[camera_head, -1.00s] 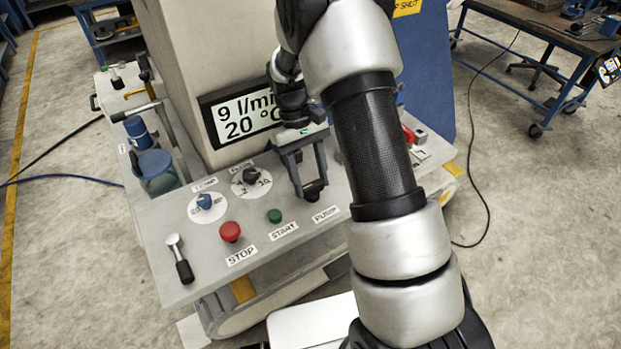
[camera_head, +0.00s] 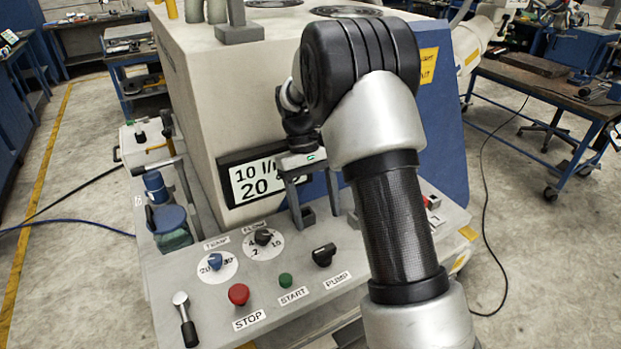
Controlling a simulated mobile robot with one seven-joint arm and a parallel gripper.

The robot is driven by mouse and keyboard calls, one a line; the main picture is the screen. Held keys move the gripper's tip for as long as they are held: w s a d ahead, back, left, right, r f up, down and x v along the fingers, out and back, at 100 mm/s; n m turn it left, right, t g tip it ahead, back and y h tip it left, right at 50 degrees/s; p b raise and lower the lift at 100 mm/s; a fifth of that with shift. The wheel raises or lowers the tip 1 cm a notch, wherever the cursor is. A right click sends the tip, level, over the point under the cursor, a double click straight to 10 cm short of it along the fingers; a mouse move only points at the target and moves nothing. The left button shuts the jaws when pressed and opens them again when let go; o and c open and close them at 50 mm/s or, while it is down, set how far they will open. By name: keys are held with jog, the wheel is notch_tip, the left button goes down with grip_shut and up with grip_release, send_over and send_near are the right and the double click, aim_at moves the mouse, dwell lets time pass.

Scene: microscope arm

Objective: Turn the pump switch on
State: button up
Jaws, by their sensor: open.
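The pump switch (camera_head: 323,255) is a black rotary knob on the grey control panel, just above the white PUMP label (camera_head: 337,280). Its grip bar lies slanted, its right end higher in the picture. My gripper (camera_head: 320,214) is open and empty, with its two grey fingers pointing down. It hangs behind and above the switch, apart from it, in front of the machine's housing. The display (camera_head: 257,180) reads 10 l/ and 20, and my gripper hides its right part.
Near the switch are a green START button (camera_head: 285,280), a red STOP button (camera_head: 239,294), a black FLOW knob (camera_head: 263,237) and a blue TEMP knob (camera_head: 215,261). A lever (camera_head: 185,318) stands at the panel's left. My arm hides the panel's right part.

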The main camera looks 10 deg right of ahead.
jog(key=v, duration=0.8)
jog(key=shift+r, duration=0.25)
jog(key=shift+w+a, duration=0.1)
jog(key=shift+a, duration=0.05)
jog(key=s+d+r+m+t+p, duration=0.2)
jog(key=s+r+t, duration=0.3)
jog(key=s+r, duration=0.7)
jog(key=s+r+m+t+y+p, duration=0.1)
jog(key=s+t, duration=0.3)
jog(key=s, duration=0.9)
jog(key=shift+r+t+p, duration=0.2)
jog(key=shift+t+p, duration=0.2)
